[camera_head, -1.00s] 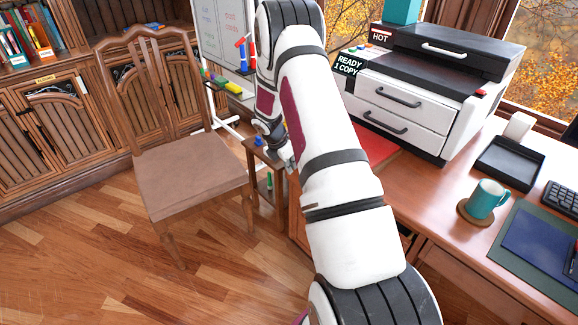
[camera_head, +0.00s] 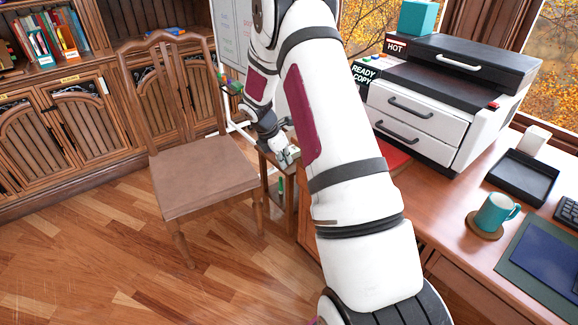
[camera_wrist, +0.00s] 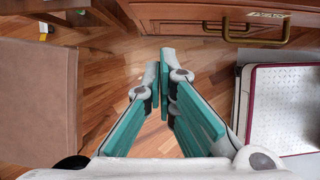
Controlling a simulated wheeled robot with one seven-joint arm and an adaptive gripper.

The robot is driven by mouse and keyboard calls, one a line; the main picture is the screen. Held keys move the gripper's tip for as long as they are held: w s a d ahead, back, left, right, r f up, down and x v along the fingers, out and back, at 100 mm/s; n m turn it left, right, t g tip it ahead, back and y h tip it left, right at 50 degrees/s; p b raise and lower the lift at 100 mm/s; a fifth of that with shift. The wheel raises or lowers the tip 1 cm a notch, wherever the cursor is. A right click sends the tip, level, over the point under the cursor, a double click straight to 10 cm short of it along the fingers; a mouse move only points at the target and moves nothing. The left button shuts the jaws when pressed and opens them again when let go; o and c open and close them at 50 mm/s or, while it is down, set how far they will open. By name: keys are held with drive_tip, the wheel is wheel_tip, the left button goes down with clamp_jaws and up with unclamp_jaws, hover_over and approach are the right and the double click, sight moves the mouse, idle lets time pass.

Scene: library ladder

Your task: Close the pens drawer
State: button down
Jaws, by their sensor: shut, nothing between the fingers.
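A wooden drawer front (camera_wrist: 205,13) with a brass handle (camera_wrist: 256,30) and a small label (camera_wrist: 268,14) shows at the top of the wrist view. The label is too small to read surely, so I cannot tell for certain that this is the pens drawer, nor how far it is out. My gripper (camera_wrist: 160,80) is shut and empty, its teal fingers together over the floor, apart from the handle and to its left in the picture. In the head view my gripper (camera_head: 290,157) is by a small wooden stand near the desk. My arm hides much of the desk front there.
A wooden chair (camera_head: 205,184) stands left of my arm; its seat (camera_wrist: 40,100) fills the wrist view's left side. The desk (camera_head: 450,205) at right bears a printer (camera_head: 420,122), a black tray (camera_head: 522,178) and a teal mug (camera_head: 494,212). Open floor lies in front.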

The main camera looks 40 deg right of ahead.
drive_tip(key=s+a+f+n+g+h+b, duration=0.1)
drive_tip(key=s+a+f+g+b, duration=0.15)
drive_tip(key=s+f, duration=0.25)
drive_tip(key=s+a+f+n+g+b, duration=0.1)
drive_tip(key=s+f+g+b, duration=0.2)
drive_tip(key=s+f, duration=0.15)
drive_tip(key=s+a+f+n+g+h+b, duration=0.1)
drive_tip(key=s+a+n+g+h+b, duration=0.1)
drive_tip(key=s+n+g+h+b, duration=0.9)
drive_tip(key=s+d+m+t+y+b, duration=0.2)
drive_tip(key=s+d+m+t+y, duration=0.1)
drive_tip(key=s+d, duration=0.7)
drive_tip(key=shift+s+m+y, duration=0.45)
drive_tip(key=shift+m+y, duration=0.05)
drive_tip(key=shift+y, duration=0.2)
drive_tip(key=shift+d, duration=0.15)
